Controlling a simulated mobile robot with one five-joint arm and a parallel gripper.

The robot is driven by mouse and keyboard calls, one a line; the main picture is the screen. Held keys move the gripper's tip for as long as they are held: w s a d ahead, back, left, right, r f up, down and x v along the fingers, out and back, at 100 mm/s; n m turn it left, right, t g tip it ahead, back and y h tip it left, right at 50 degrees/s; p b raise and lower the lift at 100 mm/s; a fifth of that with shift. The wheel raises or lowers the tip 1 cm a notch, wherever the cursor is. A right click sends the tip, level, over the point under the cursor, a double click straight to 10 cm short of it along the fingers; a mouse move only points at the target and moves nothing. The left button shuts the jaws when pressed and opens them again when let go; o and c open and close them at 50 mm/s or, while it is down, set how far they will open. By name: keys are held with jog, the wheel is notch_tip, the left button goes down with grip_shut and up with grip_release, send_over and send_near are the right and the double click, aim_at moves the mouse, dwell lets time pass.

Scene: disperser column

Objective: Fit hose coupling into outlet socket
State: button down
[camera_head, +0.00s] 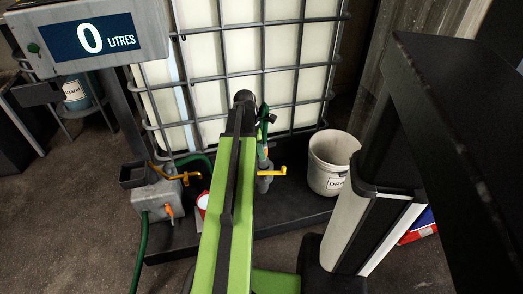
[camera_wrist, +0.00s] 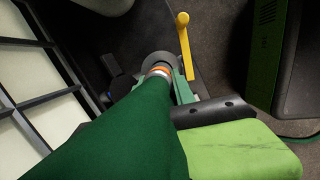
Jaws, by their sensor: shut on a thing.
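The hose coupling (camera_wrist: 158,72), silver with an orange band, is at the end of a thick green hose (camera_wrist: 130,130) in the wrist view. My gripper (camera_wrist: 163,88) is shut on the coupling; the hose hides part of the grip. The grey round outlet socket (camera_wrist: 150,59) is just beyond the coupling's front end. They overlap in the picture; I cannot tell whether they touch or the coupling is inside. A yellow lever (camera_wrist: 184,45) stands beside the socket. In the head view my arm partly hides this place, where the grey outlet fitting (camera_head: 264,184) and its yellow lever show.
The caged white tank (camera_head: 285,95) stands behind my arm. A white bucket (camera_head: 332,160) stands right of the outlet on the black tray (camera_head: 290,216). A grey box (camera_head: 157,200) with a green hose is at left. The display (camera_head: 92,38) reads 0 litres.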

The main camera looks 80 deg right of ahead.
jog(key=shift+f+b, duration=1.55)
jog(key=shift+f, duration=0.1)
jog(key=c, duration=1)
grip_release()
jog(key=shift+o, duration=0.2)
jog(key=p+v, duration=1.7)
jog(key=shift+r, duration=0.2)
